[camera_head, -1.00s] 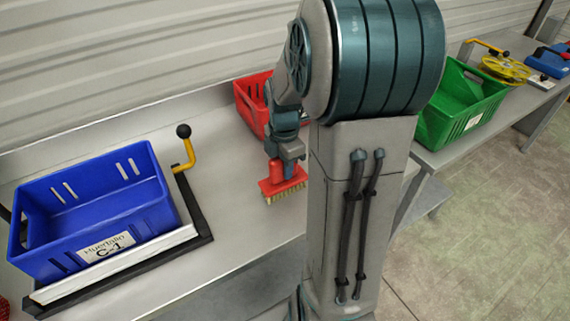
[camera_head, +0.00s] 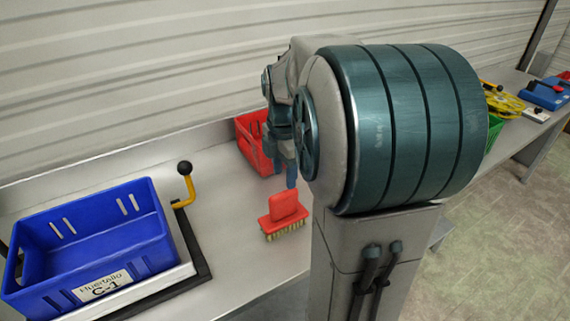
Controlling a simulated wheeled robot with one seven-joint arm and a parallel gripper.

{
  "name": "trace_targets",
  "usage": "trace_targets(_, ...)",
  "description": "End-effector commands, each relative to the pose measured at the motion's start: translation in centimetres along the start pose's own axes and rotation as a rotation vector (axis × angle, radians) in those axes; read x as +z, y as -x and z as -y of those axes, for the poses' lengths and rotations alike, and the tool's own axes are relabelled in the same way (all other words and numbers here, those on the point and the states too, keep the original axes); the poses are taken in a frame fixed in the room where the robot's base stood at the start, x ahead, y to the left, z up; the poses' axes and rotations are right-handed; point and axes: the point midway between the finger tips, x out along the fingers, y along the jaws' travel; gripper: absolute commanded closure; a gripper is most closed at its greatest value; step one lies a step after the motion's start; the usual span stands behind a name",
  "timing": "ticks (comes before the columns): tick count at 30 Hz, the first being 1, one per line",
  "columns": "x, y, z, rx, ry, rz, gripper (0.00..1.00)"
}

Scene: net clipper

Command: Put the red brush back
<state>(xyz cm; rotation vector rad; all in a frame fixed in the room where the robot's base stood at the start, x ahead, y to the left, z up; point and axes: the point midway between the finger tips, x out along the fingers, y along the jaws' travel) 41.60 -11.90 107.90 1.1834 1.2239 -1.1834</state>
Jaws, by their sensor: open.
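The red brush (camera_head: 284,209) rests on the metal table, its tan bristles facing down and its red handle block upright. My gripper (camera_head: 284,178) is open just above and behind the brush, apart from it and empty. Part of my gripper is hidden by my arm. A red crate (camera_head: 252,150) stands behind my gripper against the back of the table, partly hidden by my arm.
A blue crate (camera_head: 150,225) with a label sits at the left on a dark-framed stand with a yellow crank (camera_head: 186,185). A green crate (camera_head: 495,132) is mostly hidden behind my arm. Bare table (camera_head: 225,240) lies between the blue crate and the brush.

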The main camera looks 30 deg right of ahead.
Motion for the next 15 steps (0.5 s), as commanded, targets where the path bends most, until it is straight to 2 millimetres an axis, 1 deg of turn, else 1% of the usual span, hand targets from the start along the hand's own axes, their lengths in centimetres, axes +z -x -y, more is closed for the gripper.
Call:
trace_targets(1, 0.0, 0.7, 0.0, 0.001, 0.000, 0.000, 0.57)
trace_targets(3, 0.0, 1.2, 0.0, 0.001, 0.000, 0.000, 0.57)
trace_targets(5, -0.1, 1.6, 0.1, 0.000, -0.007, 0.000, 0.57)
trace_targets(8, -0.8, 1.9, 0.5, 0.009, -0.062, 0.006, 0.57)
trace_targets(11, -2.2, 1.9, 1.3, 0.030, -0.187, 0.015, 0.57)
trace_targets(15, -4.8, 1.8, 3.2, 0.075, -0.443, 0.018, 0.57)
